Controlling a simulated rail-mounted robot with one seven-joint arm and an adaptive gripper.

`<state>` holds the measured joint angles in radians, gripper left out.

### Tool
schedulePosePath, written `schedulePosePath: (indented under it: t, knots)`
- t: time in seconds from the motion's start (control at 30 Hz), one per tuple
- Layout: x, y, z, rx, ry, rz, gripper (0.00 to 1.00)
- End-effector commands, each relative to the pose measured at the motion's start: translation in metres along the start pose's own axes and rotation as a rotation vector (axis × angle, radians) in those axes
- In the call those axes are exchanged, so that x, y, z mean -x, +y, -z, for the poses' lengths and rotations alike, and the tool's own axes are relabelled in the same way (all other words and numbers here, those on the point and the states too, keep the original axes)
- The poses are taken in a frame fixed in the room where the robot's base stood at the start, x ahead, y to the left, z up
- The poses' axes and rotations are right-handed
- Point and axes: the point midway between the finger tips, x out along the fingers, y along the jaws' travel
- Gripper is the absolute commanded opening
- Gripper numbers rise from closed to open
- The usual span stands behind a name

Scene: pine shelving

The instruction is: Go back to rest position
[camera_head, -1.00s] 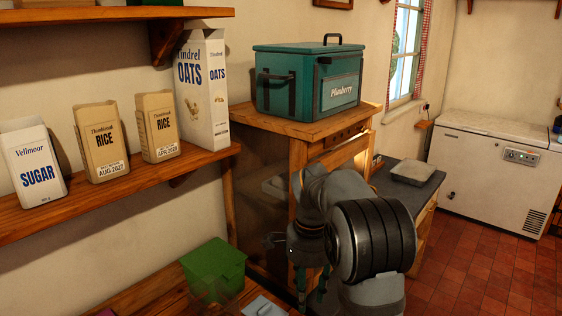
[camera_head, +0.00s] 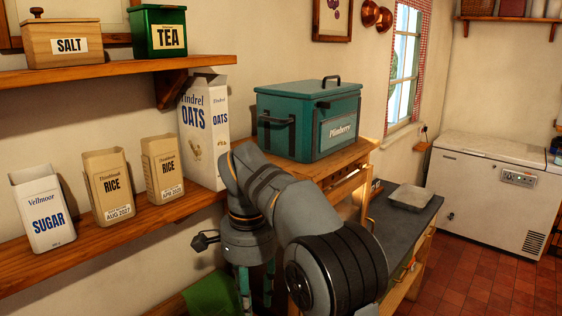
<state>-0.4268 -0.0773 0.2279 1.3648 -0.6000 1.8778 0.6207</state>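My arm reaches in from the lower right, over the pine cabinet (camera_head: 345,158). My gripper (camera_head: 256,288) hangs down at its end, left of the arm's large round joint. Its two teal fingers stand apart with nothing seen between them, so it looks open and empty. The fingertips are near the bottom edge of the picture. The green box (camera_head: 208,297) below and left of the gripper is only partly in view.
A shelf (camera_head: 95,240) on the left holds a sugar carton (camera_head: 45,215), two rice cartons (camera_head: 108,190) and an oats carton (camera_head: 205,130). A teal box (camera_head: 300,125) stands on the cabinet. Salt (camera_head: 65,45) and tea (camera_head: 158,35) boxes stand above. A grey tray (camera_head: 410,196) lies on the dark counter.

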Motion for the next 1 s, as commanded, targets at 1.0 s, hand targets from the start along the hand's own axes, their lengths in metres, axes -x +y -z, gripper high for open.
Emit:
schedulePosePath:
  t: [1.0]
  knots:
    - [-0.050, -0.070, -0.030, -0.001, 0.000, -0.001, 0.35]
